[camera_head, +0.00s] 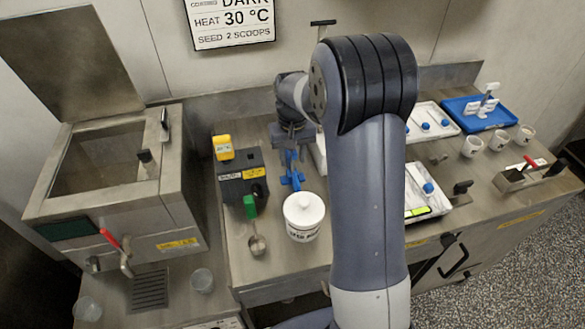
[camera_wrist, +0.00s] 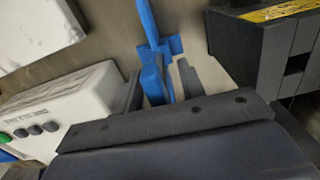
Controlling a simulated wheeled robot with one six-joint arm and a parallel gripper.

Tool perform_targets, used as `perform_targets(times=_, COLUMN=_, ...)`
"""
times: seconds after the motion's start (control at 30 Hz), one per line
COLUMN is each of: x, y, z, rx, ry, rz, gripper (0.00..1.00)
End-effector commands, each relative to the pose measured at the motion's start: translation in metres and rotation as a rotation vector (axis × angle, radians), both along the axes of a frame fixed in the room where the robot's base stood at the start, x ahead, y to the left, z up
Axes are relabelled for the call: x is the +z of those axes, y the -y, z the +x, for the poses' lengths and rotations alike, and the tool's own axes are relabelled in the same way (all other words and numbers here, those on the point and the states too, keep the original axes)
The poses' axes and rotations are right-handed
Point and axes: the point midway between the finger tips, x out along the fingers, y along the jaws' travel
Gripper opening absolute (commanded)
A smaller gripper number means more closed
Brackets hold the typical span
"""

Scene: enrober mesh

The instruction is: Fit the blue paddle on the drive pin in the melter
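The blue paddle (camera_head: 291,168) is below my gripper (camera_head: 290,138) on the bench side, between the dark box and my arm. In the wrist view the blue paddle (camera_wrist: 152,70) lies between the two dark fingers of my gripper (camera_wrist: 160,85). The left finger is close against it and a narrow gap seems to show at the right finger, so I cannot tell whether they clamp it. The open steel tank at the left, apparently the melter (camera_head: 185,190), has its lid up.
A dark box (camera_head: 240,183) with yellow labels stands close left of the paddle. A white lidded pot (camera_head: 304,216) stands in front. A white device (camera_wrist: 75,105) is near my left finger. Trays and cups (camera_head: 472,147) are at the right, beyond my arm.

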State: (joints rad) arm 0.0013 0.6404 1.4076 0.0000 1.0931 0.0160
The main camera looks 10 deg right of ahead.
Motion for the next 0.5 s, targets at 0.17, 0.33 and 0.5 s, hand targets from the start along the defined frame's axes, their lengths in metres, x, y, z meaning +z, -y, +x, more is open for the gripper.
perform_targets(times=0.17, x=0.0, y=0.0001, z=0.0, rx=0.0, ry=0.0, rz=0.0, gripper=0.37)
perform_targets(times=0.33, x=0.0002, y=0.0, z=0.0, rx=0.0, ry=0.0, rz=0.0, gripper=0.23)
perform_targets(times=0.5, x=0.0003, y=0.0, z=0.0, rx=0.0, ry=0.0, rz=0.0, gripper=0.1)
